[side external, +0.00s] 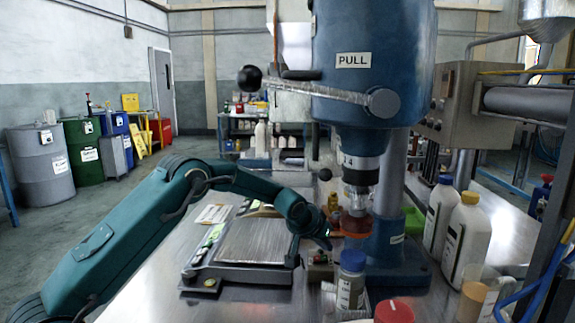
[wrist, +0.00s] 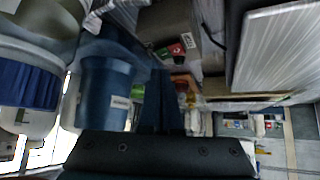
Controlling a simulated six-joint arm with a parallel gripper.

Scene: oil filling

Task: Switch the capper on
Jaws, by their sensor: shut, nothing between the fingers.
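The capper (side external: 365,60) is a tall blue press with a "PULL" label and a lever, standing right of centre in the side view. Its blue column (wrist: 105,90) with a small label shows in the wrist view. A small grey switch box (side external: 320,268) sits by the capper's base. In the wrist view the switch box (wrist: 165,30) carries a green and a red button (wrist: 170,50). My gripper (side external: 326,242) is shut and empty, just above the switch box; its dark fingers (wrist: 160,82) point toward the buttons. I cannot tell whether they touch.
A scale (side external: 245,268) with a metal plate lies left of my gripper. A blue-capped bottle (side external: 351,278) stands in front of the capper, and a red cap (side external: 394,311) is nearer still. White bottles (side external: 466,235) stand to the right. Free bench lies at front left.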

